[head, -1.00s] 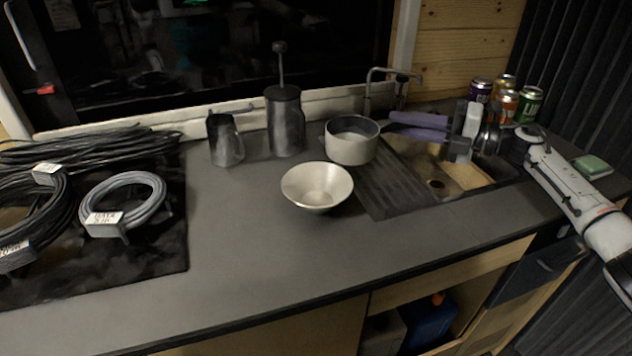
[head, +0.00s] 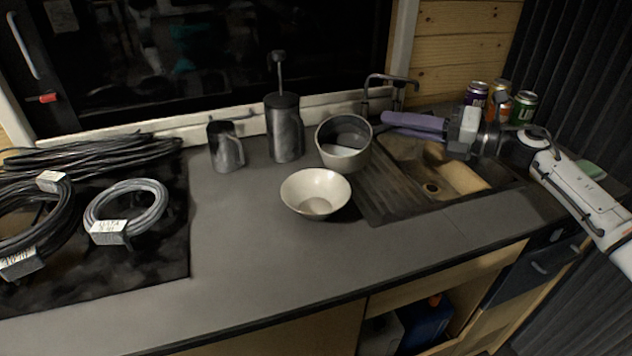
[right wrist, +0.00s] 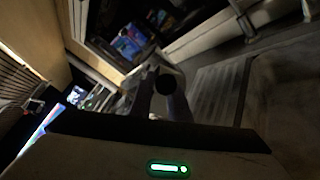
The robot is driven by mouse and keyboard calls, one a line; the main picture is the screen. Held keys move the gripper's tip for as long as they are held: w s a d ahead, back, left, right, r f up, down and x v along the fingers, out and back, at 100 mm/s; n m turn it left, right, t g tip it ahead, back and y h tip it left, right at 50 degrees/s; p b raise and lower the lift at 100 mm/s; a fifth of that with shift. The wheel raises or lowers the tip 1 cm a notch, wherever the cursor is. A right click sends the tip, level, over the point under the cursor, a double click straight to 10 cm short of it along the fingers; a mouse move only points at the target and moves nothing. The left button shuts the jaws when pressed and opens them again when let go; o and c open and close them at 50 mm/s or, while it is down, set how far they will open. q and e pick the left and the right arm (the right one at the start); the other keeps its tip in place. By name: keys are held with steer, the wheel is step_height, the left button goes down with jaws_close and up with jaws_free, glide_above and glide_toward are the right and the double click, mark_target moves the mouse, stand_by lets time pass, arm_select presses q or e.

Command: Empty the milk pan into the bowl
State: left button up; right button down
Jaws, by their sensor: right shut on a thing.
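The milk pan (head: 334,161) is a pale round pan with a dark interior and some whitish contents low inside. It is tilted, its mouth turned toward the front, just behind the bowl. The bowl (head: 316,192) is cream, wide and upright on the counter, and looks empty. My right gripper (head: 385,122), with purple fingers, reaches in from the right and is shut on the pan at its right side. The pan's handle is hidden by the fingers. My left gripper is not in view.
A dark jug (head: 225,147) and a black French press (head: 285,128) stand left of the pan. The sink (head: 450,172) and tap (head: 388,78) are right, with cans (head: 477,93) behind. Cable coils (head: 125,208) lie left. The front counter is clear.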

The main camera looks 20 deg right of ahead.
steer(key=s+a+r+n, duration=0.5)
steer(key=r, duration=0.1)
steer(key=shift+n+b, duration=0.3)
steer(key=shift+s+a+r+n, duration=0.15)
steer(key=shift+s+r+n, duration=0.05)
steer(key=shift+r+n, duration=0.1)
steer(key=shift+s+a+f+n+t+h+b, duration=0.2)
steer(key=shift+s+a+n+b, duration=0.2)
steer(key=shift+n+b, duration=0.15)
steer(key=shift+s+a+f+n+t+h+b, duration=0.1)
steer(key=shift+s+a+n+t+b, duration=0.1)
steer(key=shift+s+a+n+b, duration=0.3)
steer(key=shift+s+a+r+n+b, duration=0.15)
steer(key=shift+s+a+n+b, duration=0.15)
steer(key=shift+n, duration=0.25)
steer(key=shift+s+a, duration=0.1)
steer(key=shift+a, duration=0.05)
